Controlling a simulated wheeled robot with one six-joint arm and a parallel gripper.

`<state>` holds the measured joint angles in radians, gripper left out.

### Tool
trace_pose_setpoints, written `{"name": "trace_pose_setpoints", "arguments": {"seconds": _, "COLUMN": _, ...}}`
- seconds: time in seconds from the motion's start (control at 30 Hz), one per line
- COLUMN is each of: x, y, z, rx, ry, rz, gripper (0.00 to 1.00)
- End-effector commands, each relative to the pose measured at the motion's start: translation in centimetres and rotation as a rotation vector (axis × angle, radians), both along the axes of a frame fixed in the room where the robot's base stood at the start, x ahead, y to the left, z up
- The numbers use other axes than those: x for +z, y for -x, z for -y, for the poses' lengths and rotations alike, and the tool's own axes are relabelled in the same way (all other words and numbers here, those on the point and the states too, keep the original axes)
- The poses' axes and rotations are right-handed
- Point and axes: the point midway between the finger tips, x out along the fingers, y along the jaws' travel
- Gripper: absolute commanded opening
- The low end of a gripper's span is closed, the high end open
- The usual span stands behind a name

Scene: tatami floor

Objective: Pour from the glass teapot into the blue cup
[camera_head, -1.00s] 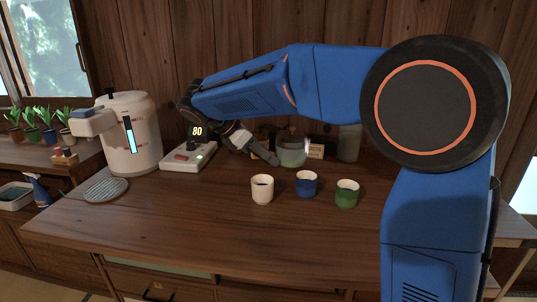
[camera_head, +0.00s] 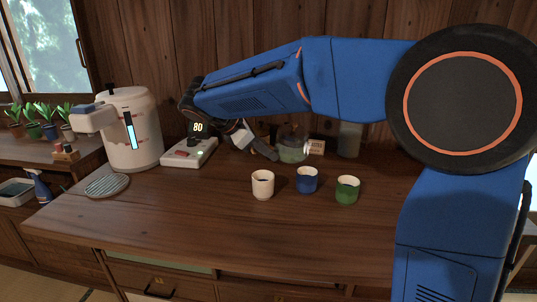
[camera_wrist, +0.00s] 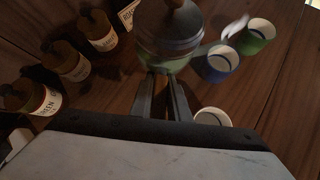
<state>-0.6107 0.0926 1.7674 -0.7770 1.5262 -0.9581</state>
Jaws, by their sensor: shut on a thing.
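The glass teapot (camera_head: 292,149) is at the back of the wooden table, with greenish contents. My gripper (camera_head: 266,150) is at its left side, partly hidden by my arm. In the wrist view my gripper (camera_wrist: 162,82) is shut at the near side of the teapot (camera_wrist: 168,48), on its handle, which is mostly hidden between the fingers. The teapot looks upright; whether it touches the table is unclear. The blue cup (camera_head: 307,182) stands in front of the teapot; it also shows in the wrist view (camera_wrist: 219,66), right of the teapot.
A white cup (camera_head: 263,186) and a green cup (camera_head: 347,190) flank the blue cup. A kettle (camera_head: 134,140), a control box (camera_head: 188,154) and a round grille (camera_head: 107,186) stand left. Several labelled jars (camera_wrist: 70,62) stand left in the wrist view. The front of the table is clear.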

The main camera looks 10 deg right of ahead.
Motion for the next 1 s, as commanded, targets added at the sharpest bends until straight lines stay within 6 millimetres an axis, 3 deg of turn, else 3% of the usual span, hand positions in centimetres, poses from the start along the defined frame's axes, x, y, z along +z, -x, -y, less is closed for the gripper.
{"name": "trace_pose_setpoints", "arguments": {"seconds": 0.63, "x": 2.0, "y": 0.0, "z": 0.0, "rx": 0.001, "ry": -0.044, "rz": 0.208, "gripper": 0.0}}
{"name": "trace_pose_setpoints", "arguments": {"seconds": 1.0, "x": 2.0, "y": -0.3, "z": 0.9, "rx": -0.024, "ry": -0.041, "rz": 0.206, "gripper": 0.0}}
